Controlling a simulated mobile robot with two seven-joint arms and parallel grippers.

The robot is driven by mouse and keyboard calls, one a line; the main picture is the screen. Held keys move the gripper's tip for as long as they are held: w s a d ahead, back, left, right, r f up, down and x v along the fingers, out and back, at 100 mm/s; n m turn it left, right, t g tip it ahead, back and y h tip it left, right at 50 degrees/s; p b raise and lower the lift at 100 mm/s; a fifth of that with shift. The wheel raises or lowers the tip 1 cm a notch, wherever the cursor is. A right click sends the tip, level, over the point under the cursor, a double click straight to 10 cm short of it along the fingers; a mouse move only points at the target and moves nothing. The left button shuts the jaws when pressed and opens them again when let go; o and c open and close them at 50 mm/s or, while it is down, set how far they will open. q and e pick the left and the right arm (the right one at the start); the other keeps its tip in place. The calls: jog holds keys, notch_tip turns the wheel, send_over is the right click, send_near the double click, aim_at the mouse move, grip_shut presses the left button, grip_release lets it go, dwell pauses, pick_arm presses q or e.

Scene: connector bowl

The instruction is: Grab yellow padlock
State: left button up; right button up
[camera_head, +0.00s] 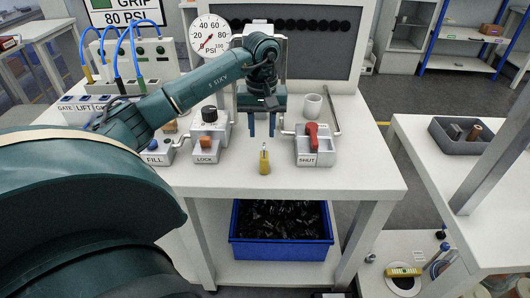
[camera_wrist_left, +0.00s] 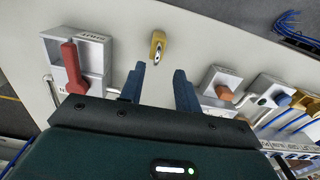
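The yellow padlock (camera_head: 264,160) sits on the white table near its front edge, between the LOCK box (camera_head: 206,143) and the SHUT box (camera_head: 312,143). It also shows in the left wrist view (camera_wrist_left: 158,47), just beyond the fingertips. My left gripper (camera_head: 262,132) is open and empty, its fingers apart and pointing down, behind the padlock in the head view. In the left wrist view the gripper's two fingers (camera_wrist_left: 160,72) are apart with nothing between them. My right gripper does not show in either view.
The SHUT box carries a red handle (camera_head: 312,135). A white cup (camera_head: 312,106) and a pressure gauge (camera_head: 210,40) stand farther back. Blue hoses (camera_head: 130,35) rise at the left. A blue bin (camera_head: 281,250) is under the table. The table front around the padlock is clear.

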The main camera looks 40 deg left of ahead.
aim_at(264, 144)
pick_arm(q)
jog(key=shift+d+f+p, duration=0.15)
jog(key=shift+f+p, duration=0.2)
jog(key=shift+f, duration=1.1)
jog(key=shift+d+f+p, duration=0.15)
jog(key=shift+f+p, duration=0.2)
jog(key=shift+f, duration=1.05)
grip_shut()
